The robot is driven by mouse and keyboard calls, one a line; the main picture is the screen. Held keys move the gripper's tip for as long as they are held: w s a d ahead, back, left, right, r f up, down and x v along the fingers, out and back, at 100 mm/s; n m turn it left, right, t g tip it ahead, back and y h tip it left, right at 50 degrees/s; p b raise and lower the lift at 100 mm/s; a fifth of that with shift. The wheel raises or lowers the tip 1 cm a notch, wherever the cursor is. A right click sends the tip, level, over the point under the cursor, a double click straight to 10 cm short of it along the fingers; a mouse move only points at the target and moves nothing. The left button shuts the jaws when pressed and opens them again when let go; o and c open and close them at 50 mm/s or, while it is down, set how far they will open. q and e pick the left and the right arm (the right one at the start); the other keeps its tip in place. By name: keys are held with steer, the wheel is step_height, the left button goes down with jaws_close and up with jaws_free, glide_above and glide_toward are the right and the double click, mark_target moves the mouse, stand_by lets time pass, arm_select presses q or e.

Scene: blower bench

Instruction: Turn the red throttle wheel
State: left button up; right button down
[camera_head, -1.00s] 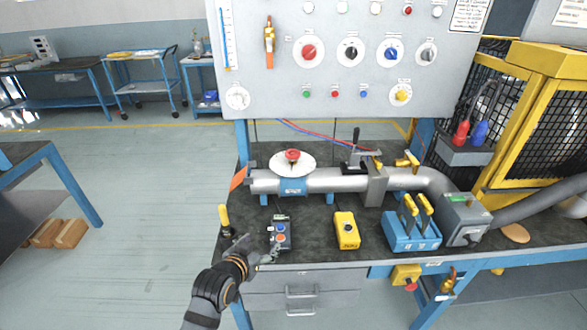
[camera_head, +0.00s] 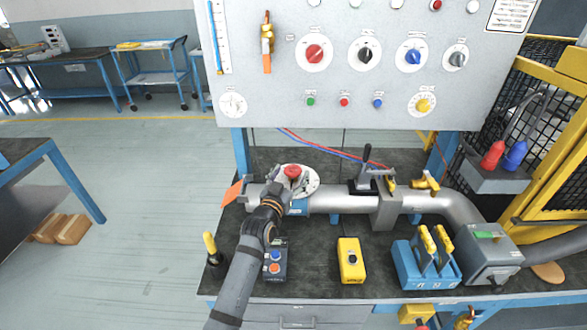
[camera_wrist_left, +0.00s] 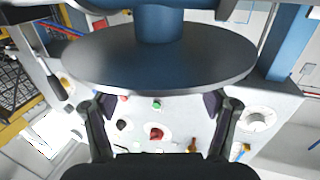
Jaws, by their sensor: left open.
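The red throttle wheel (camera_head: 292,171) is a small red knob above a pale round disc (camera_head: 312,181) on the grey pipe, over a blue clamp. My left gripper (camera_head: 289,185) is at the near edge of this disc, just short of the red knob, and partly covers the disc. In the left wrist view its two fingers (camera_wrist_left: 160,106) are spread apart with nothing between them. A large dark disc (camera_wrist_left: 160,65) on a blue stem fills the upper part of that view. I cannot tell whether a finger touches the disc. My right gripper is not in view.
A panel of knobs and gauges (camera_head: 330,105) stands behind the pipe (camera_head: 335,199). A black lever clamp (camera_head: 366,177) is right of the wheel. On the bench front are a button box (camera_head: 275,268), a yellow box (camera_head: 351,262) and a blue lever block (camera_head: 410,265).

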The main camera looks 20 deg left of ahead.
arm_select(q)
steer(key=shift+w+r, duration=0.15)
steer(key=shift+w, duration=0.85)
steer(key=shift+c, duration=0.7)
steer(key=shift+s, duration=0.1)
steer(key=c, duration=1.1)
steer(key=shift+o, duration=0.2)
steer(key=shift+d+r+n+y+p, duration=0.1)
steer(key=shift+n+y+p, duration=0.2)
steer(key=shift+y+p, duration=0.35)
steer(key=shift+f+n+y+b, duration=0.3)
steer(key=shift+f+b, duration=0.25)
steer(key=shift+b, duration=0.7)
steer(key=shift+r+y+b, duration=0.25)
steer(key=shift+r+b, duration=0.05)
steer(key=shift+b, duration=0.2)
steer(key=shift+r, duration=0.1)
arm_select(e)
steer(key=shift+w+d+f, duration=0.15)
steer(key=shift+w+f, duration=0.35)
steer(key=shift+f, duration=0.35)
